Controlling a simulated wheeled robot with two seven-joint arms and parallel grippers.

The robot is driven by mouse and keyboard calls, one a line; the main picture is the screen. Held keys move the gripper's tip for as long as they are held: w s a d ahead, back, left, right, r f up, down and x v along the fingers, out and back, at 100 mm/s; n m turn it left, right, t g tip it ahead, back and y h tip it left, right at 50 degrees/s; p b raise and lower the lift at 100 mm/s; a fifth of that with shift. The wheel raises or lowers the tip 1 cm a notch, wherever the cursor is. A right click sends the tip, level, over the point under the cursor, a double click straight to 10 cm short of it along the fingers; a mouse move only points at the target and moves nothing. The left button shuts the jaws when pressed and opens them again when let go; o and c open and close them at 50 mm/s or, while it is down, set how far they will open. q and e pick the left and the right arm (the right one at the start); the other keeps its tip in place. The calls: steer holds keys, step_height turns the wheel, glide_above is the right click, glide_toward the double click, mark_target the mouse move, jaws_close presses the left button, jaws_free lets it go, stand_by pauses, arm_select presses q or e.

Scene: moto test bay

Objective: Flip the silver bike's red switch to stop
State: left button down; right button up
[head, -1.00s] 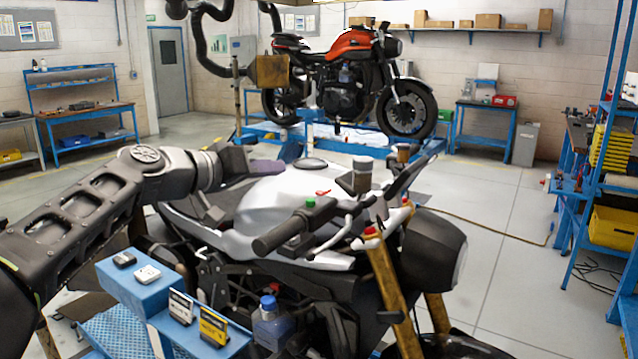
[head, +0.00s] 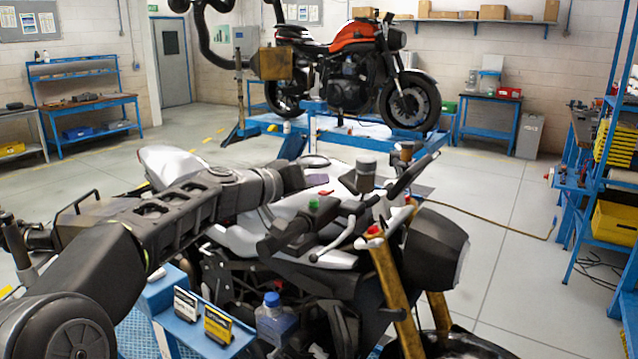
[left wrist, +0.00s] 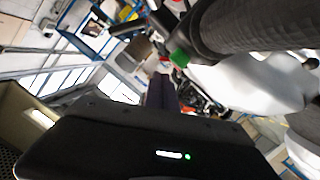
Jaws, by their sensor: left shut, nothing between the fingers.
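The silver bike (head: 236,237) stands in the foreground of the head view, its handlebar toward me. The small red switch (head: 326,193) sits on the handlebar, just beyond a green button (head: 314,203). The green button also shows in the left wrist view (left wrist: 180,57), beside the dark handlebar grip (left wrist: 255,28). My left gripper (head: 318,181) reaches in over the tank, its purple fingers shut and empty, close behind the red switch in the picture. Whether they touch it I cannot tell. In the left wrist view the fingers (left wrist: 161,92) point toward the handlebar controls. My right gripper is out of view.
A blue stand (head: 180,300) with two small cards and a blue-capped bottle (head: 272,312) are near the bike's side. The brake lever (head: 335,238) and mirror stalk crowd the handlebar. An orange bike (head: 357,38) stands on a blue lift behind. Open floor lies right.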

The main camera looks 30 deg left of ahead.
arm_select(q)
steer(key=shift+d+f, duration=0.3)
steer(key=shift+f, duration=0.2)
steer(key=shift+f, duration=0.1)
